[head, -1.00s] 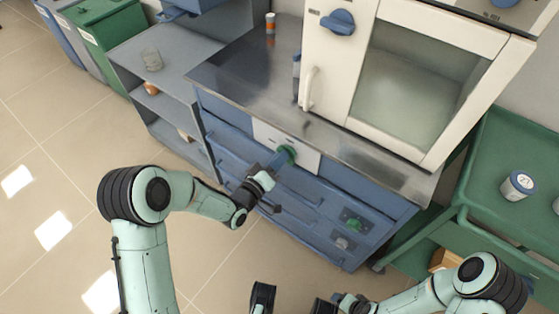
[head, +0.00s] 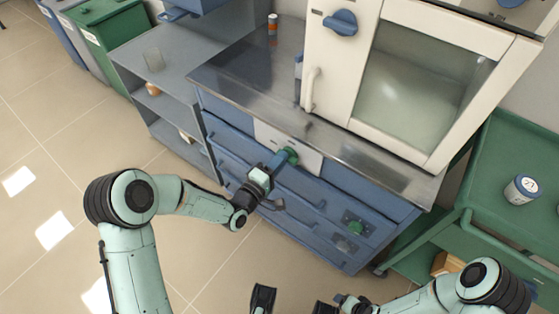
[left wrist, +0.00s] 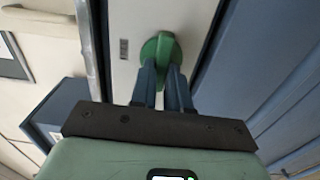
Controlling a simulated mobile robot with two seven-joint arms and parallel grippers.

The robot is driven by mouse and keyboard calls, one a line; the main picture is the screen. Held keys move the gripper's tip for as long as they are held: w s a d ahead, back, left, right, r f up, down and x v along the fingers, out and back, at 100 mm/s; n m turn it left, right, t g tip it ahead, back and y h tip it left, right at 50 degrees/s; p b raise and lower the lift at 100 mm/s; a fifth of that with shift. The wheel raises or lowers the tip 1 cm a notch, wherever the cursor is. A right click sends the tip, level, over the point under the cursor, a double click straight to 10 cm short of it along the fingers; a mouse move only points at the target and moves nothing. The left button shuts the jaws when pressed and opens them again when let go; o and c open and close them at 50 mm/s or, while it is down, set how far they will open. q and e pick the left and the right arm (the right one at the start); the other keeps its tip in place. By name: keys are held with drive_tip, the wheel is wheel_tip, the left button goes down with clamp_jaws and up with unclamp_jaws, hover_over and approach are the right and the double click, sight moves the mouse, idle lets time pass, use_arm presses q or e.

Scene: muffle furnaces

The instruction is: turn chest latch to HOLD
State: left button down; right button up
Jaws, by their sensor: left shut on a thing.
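The chest latch is a green knob (head: 291,156) on a pale plate (head: 309,160) at the upper front of the blue cabinet. In the left wrist view, the latch (left wrist: 165,47) shows as a round green base with a raised grip. My left gripper (head: 277,165) is at the latch, its fingers (left wrist: 163,76) shut on the grip from both sides. A small dark label (left wrist: 124,49) is on the plate; I cannot read it. My right arm (head: 410,303) is low at the right; its gripper is not clear enough to judge.
A cream furnace (head: 337,85) stands on the metal worktop (head: 240,77). A green cart (head: 500,165) with a white jar (head: 522,189) is at the right. A grey shelf (head: 180,65) is at the left. The floor in front is clear.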

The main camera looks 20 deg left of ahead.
idle(0.5)
use_arm(q)
drive_tip(key=c, duration=1.1)
unclamp_jaws()
drive_tip(key=shift+s, duration=0.1)
drive_tip(key=p+v, duration=0.1)
drive_tip(key=v, duration=1.2)
drive_tip(key=shift+p, duration=0.35)
use_arm(e)
drive_tip(key=s+r, duration=0.1)
drive_tip(key=s+a, duration=0.1)
drive_tip(key=shift+s+a+r+g, duration=0.2)
drive_tip(key=shift+s+r+g, duration=0.1)
drive_tip(key=shift+r+g, duration=0.1)
use_arm(q)
drive_tip(key=shift+s, duration=0.15)
